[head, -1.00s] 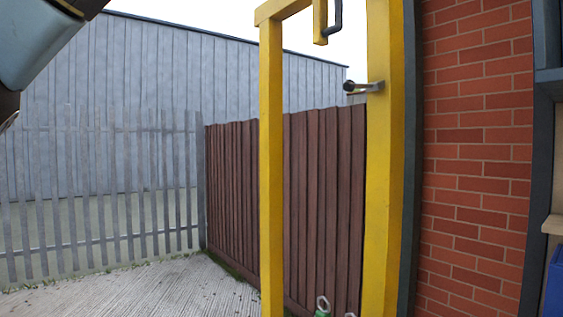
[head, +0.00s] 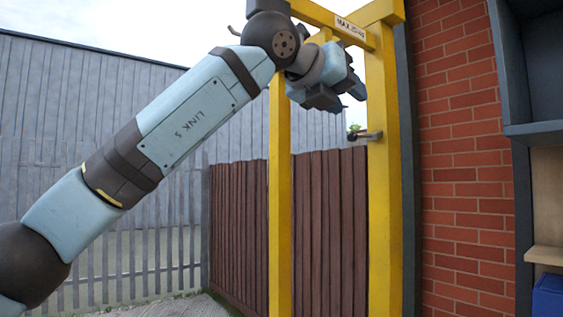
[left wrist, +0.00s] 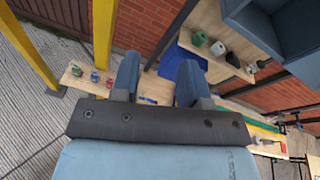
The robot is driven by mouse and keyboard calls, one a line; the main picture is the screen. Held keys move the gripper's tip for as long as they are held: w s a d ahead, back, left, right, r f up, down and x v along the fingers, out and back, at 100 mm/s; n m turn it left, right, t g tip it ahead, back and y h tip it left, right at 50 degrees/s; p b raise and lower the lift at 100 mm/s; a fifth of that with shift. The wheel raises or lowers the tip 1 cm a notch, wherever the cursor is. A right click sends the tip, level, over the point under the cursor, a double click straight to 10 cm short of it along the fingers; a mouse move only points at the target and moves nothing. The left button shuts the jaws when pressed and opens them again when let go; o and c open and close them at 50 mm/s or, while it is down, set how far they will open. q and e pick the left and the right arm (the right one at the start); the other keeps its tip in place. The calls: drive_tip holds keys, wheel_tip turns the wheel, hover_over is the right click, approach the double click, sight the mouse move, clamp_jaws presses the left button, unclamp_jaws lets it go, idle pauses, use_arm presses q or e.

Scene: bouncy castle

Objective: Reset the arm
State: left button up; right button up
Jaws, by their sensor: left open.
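My left arm (head: 190,118) reaches up from the lower left of the head view. Its left gripper (head: 338,97) is beside the upper part of the yellow frame, by the right post. In the left wrist view the left gripper (left wrist: 157,80) shows two blue fingers spread apart with nothing between them. A wooden surface and a brick wall show beyond the fingers. My right gripper is in neither view.
The yellow frame (head: 384,200) carries a metal handle (head: 365,135). A brick wall (head: 465,180) and shelving (head: 535,131) stand at right, fences behind. In the left wrist view, several small items stand on a wooden bench (left wrist: 80,86); a blue bin (left wrist: 178,62) is nearby.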

use_arm(q)
wheel_tip(320, 180, down, 26)
drive_tip(key=w+a+n+g+h, duration=0.2)
drive_tip(key=w+n+g+h, duration=0.1)
drive_tip(key=g+h, duration=0.55)
drive_tip(key=s+a+f+n+t+y, duration=0.1)
drive_tip(key=a+f+n+t+y, duration=0.4)
drive_tip(key=f+n, duration=0.65)
drive_tip(key=s+a+f+n+t+y, duration=0.2)
drive_tip(key=a+f+n+t, duration=0.55)
drive_tip(key=f, duration=0.65)
drive_tip(key=s+a+f+n+t+y, duration=0.1)
drive_tip(key=a+f+n+t+y, duration=0.4)
drive_tip(key=f+n, duration=0.6)
drive_tip(key=s+a+f+n+g+y, duration=0.2)
drive_tip(key=s+a+f+n+g, duration=0.25)
drive_tip(key=s+f, duration=0.85)
drive_tip(key=s+a+f+n+g+y, duration=0.3)
drive_tip(key=s+a+f+g, duration=0.15)
drive_tip(key=s+f, duration=0.85)
wheel_tip(320, 180, up, 12)
drive_tip(key=a+t+p, duration=0.1)
drive_tip(key=p, duration=1.4)
drive_tip(key=shift+s+a+m, duration=0.3)
drive_tip(key=shift+a+m, duration=0.05)
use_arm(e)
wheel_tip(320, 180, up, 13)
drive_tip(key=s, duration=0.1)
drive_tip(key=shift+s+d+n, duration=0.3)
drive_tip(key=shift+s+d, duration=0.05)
